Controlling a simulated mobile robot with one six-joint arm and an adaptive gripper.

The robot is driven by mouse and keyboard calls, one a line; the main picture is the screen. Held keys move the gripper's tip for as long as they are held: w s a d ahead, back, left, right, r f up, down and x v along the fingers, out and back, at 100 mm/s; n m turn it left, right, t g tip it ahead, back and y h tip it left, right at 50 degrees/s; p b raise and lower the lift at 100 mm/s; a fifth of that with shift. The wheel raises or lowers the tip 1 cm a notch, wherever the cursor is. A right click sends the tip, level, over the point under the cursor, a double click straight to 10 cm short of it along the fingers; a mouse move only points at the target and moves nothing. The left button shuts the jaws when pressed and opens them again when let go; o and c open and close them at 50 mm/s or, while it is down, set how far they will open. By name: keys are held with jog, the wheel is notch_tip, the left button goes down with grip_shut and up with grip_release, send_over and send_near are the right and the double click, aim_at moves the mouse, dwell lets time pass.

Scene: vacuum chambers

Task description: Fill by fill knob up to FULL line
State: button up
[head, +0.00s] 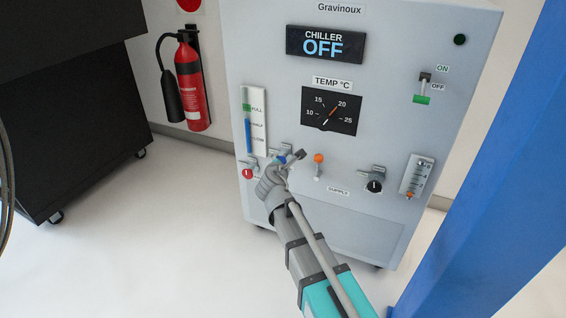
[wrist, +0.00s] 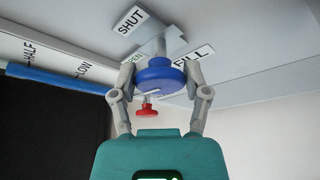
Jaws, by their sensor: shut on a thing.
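The blue fill knob (wrist: 160,77) sits between the two fingers of my gripper (wrist: 160,80) in the wrist view, beside a FILL label (wrist: 196,55). My gripper is shut on it, fingers at its left and right rim. In the head view my gripper (head: 285,165) is at the chiller's lower left, mostly covering the knob (head: 281,160). The level gauge (head: 258,142) left of it shows a blue column (head: 249,138) whose top is below the green mark (head: 247,107) by FULL, around HALF. A SHUT label (wrist: 131,20) and a partly hidden OPEN label show near the knob.
A red knob (head: 247,173) sits low at left; it also shows below the fill knob in the wrist view (wrist: 147,111). An orange-tipped SUPPLY lever (head: 318,160) and black knob (head: 375,185) are to the right. The chiller display (head: 324,45) reads OFF.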

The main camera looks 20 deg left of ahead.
jog(key=shift+d+f+m, duration=0.1)
jog(key=shift+f+m, duration=0.05)
jog(key=shift+m, duration=0.15)
jog(key=shift+f+m+t+y+b, duration=0.1)
jog(key=shift+m+t+y+b, duration=0.4)
jog(key=shift+m+y+b, duration=0.5)
jog(key=shift+m+t+y+b, duration=0.3)
jog(key=shift+m+t+b, duration=0.3)
jog(key=shift+m+b, duration=1.1)
jog(key=shift+m, duration=0.6)
jog(key=o, duration=1.2)
jog(key=shift+c, duration=0.2)
jog(key=v, duration=0.7)
jog(key=shift+s, duration=0.3)
